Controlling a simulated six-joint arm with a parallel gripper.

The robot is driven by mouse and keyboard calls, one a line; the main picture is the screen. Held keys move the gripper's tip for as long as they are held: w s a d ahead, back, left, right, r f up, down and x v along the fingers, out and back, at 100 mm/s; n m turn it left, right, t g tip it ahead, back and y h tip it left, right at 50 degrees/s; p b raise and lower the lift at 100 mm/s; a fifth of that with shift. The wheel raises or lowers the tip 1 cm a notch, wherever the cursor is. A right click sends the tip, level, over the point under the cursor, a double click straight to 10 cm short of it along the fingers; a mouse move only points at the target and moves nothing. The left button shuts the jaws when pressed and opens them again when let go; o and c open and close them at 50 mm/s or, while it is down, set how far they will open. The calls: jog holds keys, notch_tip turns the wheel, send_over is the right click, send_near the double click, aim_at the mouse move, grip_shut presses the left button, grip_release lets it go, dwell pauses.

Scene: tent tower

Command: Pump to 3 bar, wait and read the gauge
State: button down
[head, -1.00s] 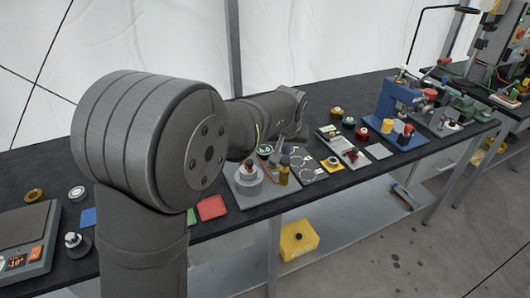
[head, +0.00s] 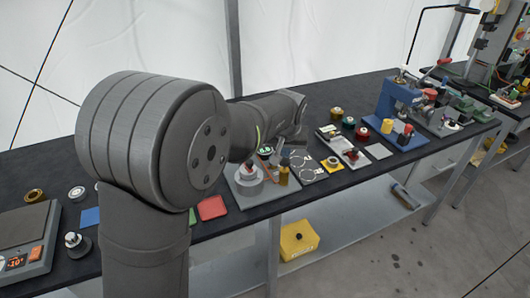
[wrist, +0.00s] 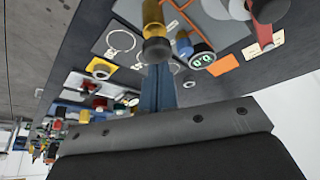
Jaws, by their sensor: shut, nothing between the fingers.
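The pump unit stands on a grey plate (head: 243,190) on the bench in the head view, with a round grey body (head: 249,178) and a brass cylinder (head: 284,176). The cylinder also shows in the wrist view (wrist: 154,22). The round gauge (wrist: 201,56) has a dark face with pale green digits that look like 0.0, too small to be certain. My gripper (wrist: 157,70) is shut and empty, below the cylinder's end in the wrist view; contact cannot be told. In the head view my gripper (head: 284,153) is above the pump area, partly hidden.
Coloured knobs (head: 362,134) and a blue press (head: 397,97) stand farther right. A red mat (head: 212,208) and a scale (head: 25,240) are left.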

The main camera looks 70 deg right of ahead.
jog(key=shift+f, duration=1.4)
jog(key=shift+r, duration=1.8)
jog(key=shift+f, duration=1.8)
jog(key=shift+r, duration=1.8)
